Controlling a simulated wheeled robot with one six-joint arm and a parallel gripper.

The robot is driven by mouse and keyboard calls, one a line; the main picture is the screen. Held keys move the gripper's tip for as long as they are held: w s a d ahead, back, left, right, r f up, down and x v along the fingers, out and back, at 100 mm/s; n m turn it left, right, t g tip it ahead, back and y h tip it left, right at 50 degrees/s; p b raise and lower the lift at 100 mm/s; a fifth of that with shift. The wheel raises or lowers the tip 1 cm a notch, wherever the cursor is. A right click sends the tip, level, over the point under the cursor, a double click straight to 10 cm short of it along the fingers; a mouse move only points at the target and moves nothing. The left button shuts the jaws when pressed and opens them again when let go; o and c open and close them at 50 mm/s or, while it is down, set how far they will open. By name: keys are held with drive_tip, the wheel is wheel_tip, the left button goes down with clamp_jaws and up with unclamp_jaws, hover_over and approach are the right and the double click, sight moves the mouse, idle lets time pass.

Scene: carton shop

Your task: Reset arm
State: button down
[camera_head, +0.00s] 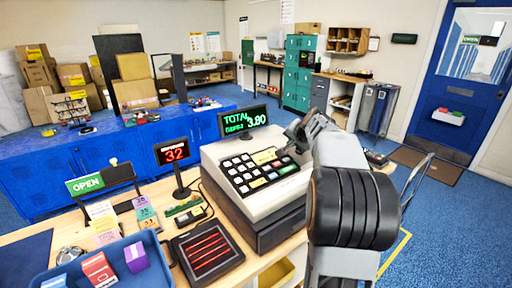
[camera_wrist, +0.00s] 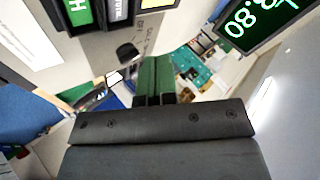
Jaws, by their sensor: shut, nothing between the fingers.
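My gripper (camera_wrist: 153,68) shows in the wrist view with its two dark fingers together at the centre and nothing between them. In the head view my arm rises at the right of the counter and its end is over the right side of the cash register (camera_head: 222,155). The fingertips are hard to make out there. In the wrist view large register keys (camera_wrist: 84,12) are close at the top left, and the register's display (camera_wrist: 250,20), reading 3.80, is at the top right. I cannot tell whether the fingers touch the register.
A small red display (camera_head: 173,152) reading 32, a card reader pad (camera_head: 207,252) and a blue tray (camera_head: 80,262) with boxes stand left on the counter. An OPEN sign (camera_head: 86,184) is behind them. Blue cabinets (camera_head: 60,180) stand beyond.

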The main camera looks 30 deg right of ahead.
drive_tip(key=s+a+n, duration=0.1)
drive_tip(key=a, duration=0.2)
drive_tip(key=s+a+n+y, duration=0.1)
drive_tip(key=a, duration=0.3)
drive_tip(key=s+a+f+n+g, duration=0.1)
drive_tip(key=a, duration=0.2)
drive_tip(key=shift+s+a, duration=0.15)
drive_tip(key=shift+s, duration=0.2)
drive_tip(key=s+a+f+n, duration=0.1)
drive_tip(key=s+a, duration=0.1)
drive_tip(key=a, duration=0.1)
drive_tip(key=s+a+n+g, duration=0.1)
drive_tip(key=s+a, duration=0.1)
drive_tip(key=a, duration=0.1)
drive_tip(key=s+a+f+n+g+y, duration=0.1)
drive_tip(key=s+a, duration=0.1)
drive_tip(key=a, duration=0.1)
drive_tip(key=shift+s+a+f, duration=0.1)
drive_tip(key=shift+s+f, duration=0.2)
drive_tip(key=shift+s, duration=0.1)
drive_tip(key=s+a+f+n+g, duration=0.1)
drive_tip(key=s+a+f+n, duration=0.2)
drive_tip(key=s, duration=0.4)
drive_tip(key=s+a+f+n+g, duration=0.1)
drive_tip(key=s+a+f+n, duration=0.1)
drive_tip(key=s+a+f, duration=0.2)
drive_tip(key=s, duration=0.3)
drive_tip(key=shift+a+f+n, duration=0.15)
drive_tip(key=shift+a+n, duration=0.15)
drive_tip(key=shift+n, duration=0.1)
